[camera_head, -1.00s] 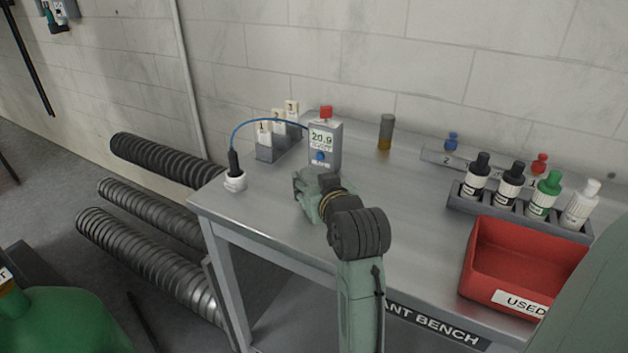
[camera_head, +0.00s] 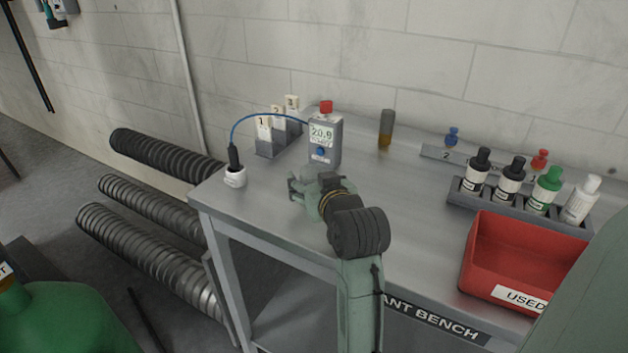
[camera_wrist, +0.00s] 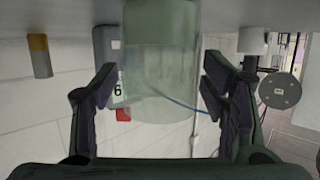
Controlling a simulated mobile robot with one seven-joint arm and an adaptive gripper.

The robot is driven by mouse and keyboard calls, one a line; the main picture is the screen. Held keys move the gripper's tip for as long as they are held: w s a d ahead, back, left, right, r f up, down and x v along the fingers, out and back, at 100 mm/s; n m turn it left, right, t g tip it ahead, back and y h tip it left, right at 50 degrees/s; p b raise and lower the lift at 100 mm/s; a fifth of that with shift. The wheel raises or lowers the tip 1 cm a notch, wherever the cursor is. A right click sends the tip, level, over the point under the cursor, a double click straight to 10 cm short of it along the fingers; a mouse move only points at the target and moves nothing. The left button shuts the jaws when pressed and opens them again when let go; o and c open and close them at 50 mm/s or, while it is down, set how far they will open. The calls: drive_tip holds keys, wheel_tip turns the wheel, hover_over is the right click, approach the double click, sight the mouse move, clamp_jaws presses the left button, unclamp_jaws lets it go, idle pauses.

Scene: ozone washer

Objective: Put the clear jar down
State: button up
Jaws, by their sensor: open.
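The clear jar (camera_wrist: 160,70) shows in the wrist view, where the picture is upside down, between my two fingers. Its base meets the grey bench top (camera_wrist: 75,12), so it stands on the bench. My gripper (camera_wrist: 160,100) is open, with a finger on each side of the jar and a narrow gap at each side. In the head view my gripper (camera_head: 300,192) is low over the bench's left part, in front of the grey meter. I cannot make out the jar in that view.
The grey meter (camera_head: 325,143) with a red cap stands just behind my gripper. A blue cable runs from it to a black probe in a white cup (camera_head: 235,177) at the left edge. A red bin (camera_head: 480,290) and bottle rack (camera_head: 460,200) are right; mid-bench is clear.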

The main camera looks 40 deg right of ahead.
drive_tip(key=shift+r, duration=0.1)
drive_tip(key=shift+r, duration=0.2)
drive_tip(key=b+v, duration=0.2)
drive_tip(key=v, duration=1)
drive_tip(key=shift+w+a, duration=0.15)
